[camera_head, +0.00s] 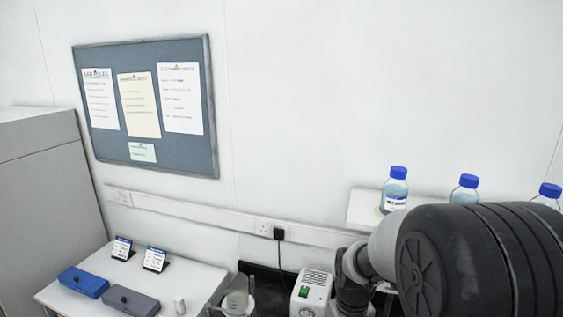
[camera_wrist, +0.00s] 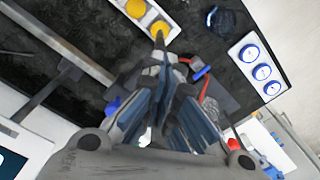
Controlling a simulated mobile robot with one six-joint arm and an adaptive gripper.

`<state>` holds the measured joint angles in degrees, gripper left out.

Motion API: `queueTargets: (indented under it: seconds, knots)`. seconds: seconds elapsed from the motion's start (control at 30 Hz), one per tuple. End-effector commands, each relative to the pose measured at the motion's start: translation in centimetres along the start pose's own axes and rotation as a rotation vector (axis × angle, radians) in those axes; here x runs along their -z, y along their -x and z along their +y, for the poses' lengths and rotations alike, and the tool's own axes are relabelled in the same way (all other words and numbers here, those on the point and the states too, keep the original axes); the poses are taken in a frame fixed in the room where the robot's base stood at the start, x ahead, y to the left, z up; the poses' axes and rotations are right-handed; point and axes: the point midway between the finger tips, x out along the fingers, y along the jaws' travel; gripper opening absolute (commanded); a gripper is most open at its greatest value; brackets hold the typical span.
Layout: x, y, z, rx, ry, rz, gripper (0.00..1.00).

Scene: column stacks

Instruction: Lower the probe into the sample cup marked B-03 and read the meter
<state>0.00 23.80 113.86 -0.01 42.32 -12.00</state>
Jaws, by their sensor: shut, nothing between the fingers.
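My gripper (camera_wrist: 163,62) is in the middle of the wrist view, its fingers shut and empty above a dark bench top. Close to the fingertips, round yellow cups (camera_wrist: 135,8) sit in a white holder at the top edge. A second white holder (camera_wrist: 246,42) with cups ringed in blue (camera_wrist: 261,72) stands to the right. No marking B-03 is legible on any cup. Small red and blue parts (camera_wrist: 202,72) show beside the fingers; I cannot tell whether they belong to the probe. I cannot make out the meter for certain. In the head view my arm hides the gripper.
A white box with a green switch (camera_head: 310,294) stands beside my arm. A glass beaker (camera_head: 238,301) is left of it. Blue-capped bottles (camera_head: 395,189) line a shelf. A side table (camera_head: 190,279) holds a blue case (camera_head: 83,282), a grey case (camera_head: 130,300) and two small signs.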

Motion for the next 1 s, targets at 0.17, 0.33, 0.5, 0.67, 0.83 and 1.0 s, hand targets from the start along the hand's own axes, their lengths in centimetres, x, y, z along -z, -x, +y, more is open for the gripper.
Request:
queueTargets:
  seconds: [0.17,0.33,0.5,0.67,0.83,1.0]
  knots:
    - [0.0,-0.9,0.0,0.000,0.000,-0.001,0.00]
    - [0.0,-1.6,0.0,0.000,0.000,-0.001,0.00]
    - [0.0,-2.3,0.0,0.000,0.000,-0.001,0.00]
    - [0.0,-2.9,0.0,0.000,0.000,-0.001,0.00]
    - [0.0,-3.6,0.0,0.000,0.000,-0.001,0.00]
    - [-0.1,-4.3,0.0,0.000,0.000,-0.002,0.00]
